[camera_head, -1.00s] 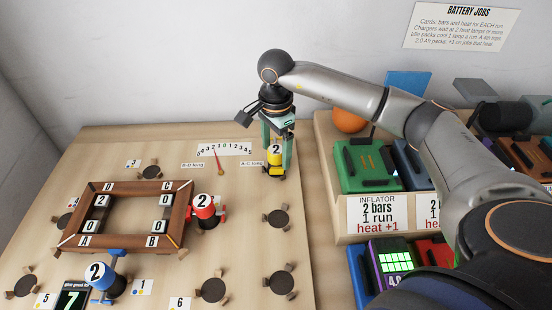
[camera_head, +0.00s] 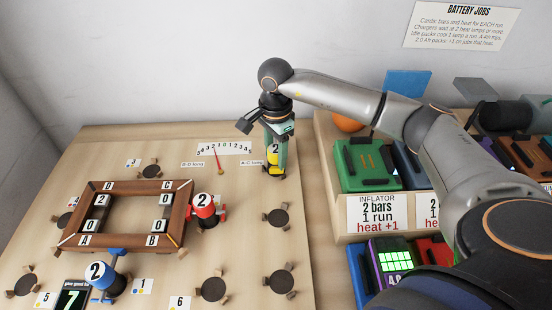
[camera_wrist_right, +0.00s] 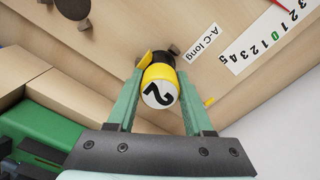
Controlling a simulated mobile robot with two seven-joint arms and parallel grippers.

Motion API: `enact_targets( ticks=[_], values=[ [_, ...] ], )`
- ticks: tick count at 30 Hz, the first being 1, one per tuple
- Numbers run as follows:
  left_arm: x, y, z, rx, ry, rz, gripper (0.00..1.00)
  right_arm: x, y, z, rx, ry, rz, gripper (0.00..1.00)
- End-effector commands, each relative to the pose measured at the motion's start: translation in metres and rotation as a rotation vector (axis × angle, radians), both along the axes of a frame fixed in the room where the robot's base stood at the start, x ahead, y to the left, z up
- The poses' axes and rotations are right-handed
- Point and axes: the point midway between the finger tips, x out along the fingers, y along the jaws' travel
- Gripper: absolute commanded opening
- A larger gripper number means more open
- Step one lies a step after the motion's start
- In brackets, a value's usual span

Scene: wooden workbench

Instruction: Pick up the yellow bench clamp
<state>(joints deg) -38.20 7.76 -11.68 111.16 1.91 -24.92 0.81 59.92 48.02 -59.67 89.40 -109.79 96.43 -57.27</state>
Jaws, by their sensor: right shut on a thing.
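The yellow bench clamp (camera_head: 274,158) stands upright at the back right of the wooden board, with a white cap marked 2. In the right wrist view, the yellow clamp (camera_wrist_right: 160,76) sits between the two green fingers. My right gripper (camera_head: 276,148) points down and is shut on the clamp; in the wrist view its fingers (camera_wrist_right: 160,95) flank the clamp's body. The clamp's base is still at its round dark pad. My left gripper does not show.
A wooden frame (camera_head: 72,236) lies on the board's left, with a red clamp (camera_head: 205,212) and a blue clamp (camera_head: 107,279) beside it. Several round dark pads lie around.

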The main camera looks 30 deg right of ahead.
Motion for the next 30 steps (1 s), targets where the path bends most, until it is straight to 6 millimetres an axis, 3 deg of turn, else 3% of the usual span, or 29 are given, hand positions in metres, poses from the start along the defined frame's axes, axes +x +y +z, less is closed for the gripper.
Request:
enact_targets(
  ticks=[6, 22, 30],
  values=[
    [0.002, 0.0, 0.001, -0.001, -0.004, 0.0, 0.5, 0.0, 0.0, 0.0, 0.0, 0.0, 0.0, 0.0],
    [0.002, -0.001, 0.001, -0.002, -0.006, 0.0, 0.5, 0.001, 0.0, 0.004, 0.001, -0.003, 0.0, 0.0],
    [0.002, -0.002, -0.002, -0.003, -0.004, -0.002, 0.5, 0.001, 0.0, 0.035, 0.001, -0.007, 0.001, 0.0]
  ],
)
